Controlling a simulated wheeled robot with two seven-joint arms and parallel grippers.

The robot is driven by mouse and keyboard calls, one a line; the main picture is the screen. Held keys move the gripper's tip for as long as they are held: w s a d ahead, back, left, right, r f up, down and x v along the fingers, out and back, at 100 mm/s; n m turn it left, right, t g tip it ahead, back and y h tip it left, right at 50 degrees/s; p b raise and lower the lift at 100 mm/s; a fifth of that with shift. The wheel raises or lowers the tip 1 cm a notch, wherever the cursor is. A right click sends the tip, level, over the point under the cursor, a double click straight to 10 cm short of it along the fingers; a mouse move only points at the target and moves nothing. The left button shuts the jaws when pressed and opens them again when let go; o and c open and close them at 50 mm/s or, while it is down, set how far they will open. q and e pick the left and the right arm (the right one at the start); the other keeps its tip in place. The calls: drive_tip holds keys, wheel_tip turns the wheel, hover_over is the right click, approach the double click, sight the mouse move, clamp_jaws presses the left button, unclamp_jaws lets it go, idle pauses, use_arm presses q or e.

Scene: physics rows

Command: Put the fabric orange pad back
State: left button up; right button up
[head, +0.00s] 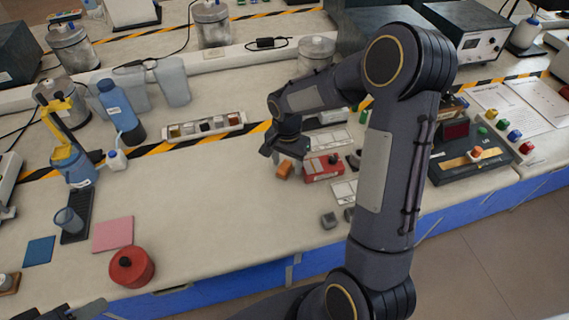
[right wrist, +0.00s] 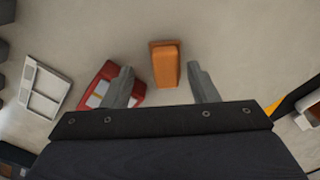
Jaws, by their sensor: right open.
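A small orange block-like pad (head: 284,169) lies on the bench just beneath my right gripper (head: 286,152). In the right wrist view the orange pad (right wrist: 165,64) sits between the two spread fingers of the right gripper (right wrist: 160,82), with gaps on both sides. The right gripper is open and holds nothing. The red box (head: 323,168) is right beside the pad, and in the right wrist view it shows partly behind the left finger (right wrist: 97,92). Part of my left gripper (head: 78,311) shows at the bottom left edge; its jaws are not clear.
A pink square (head: 113,235) and a blue square (head: 39,251) lie flat at the left, near a round red container (head: 131,267). A divided white tray (head: 206,126) is behind. Small grey blocks (head: 329,220) are near the front edge. The front middle of the bench is clear.

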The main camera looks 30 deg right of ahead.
sight(285, 166)
drive_tip(key=s+a+r+n+t, duration=0.15)
drive_tip(key=s+r, duration=0.25)
drive_tip(key=r, duration=1)
drive_tip(key=s+a+n+t+y, duration=0.2)
drive_tip(key=s+a+n, duration=0.1)
drive_tip(key=s, duration=0.6)
drive_tip(key=s+a+r+n+t+y, duration=0.1)
drive_tip(key=s+a+n+t, duration=0.1)
drive_tip(key=s+n, duration=0.3)
drive_tip(key=s+a, duration=0.1)
drive_tip(key=s, duration=0.2)
drive_tip(key=shift+s+a+n+y, duration=0.2)
drive_tip(key=shift+s+n+y, duration=0.15)
drive_tip(key=shift+s+y, duration=0.05)
drive_tip(key=shift+r, duration=0.1)
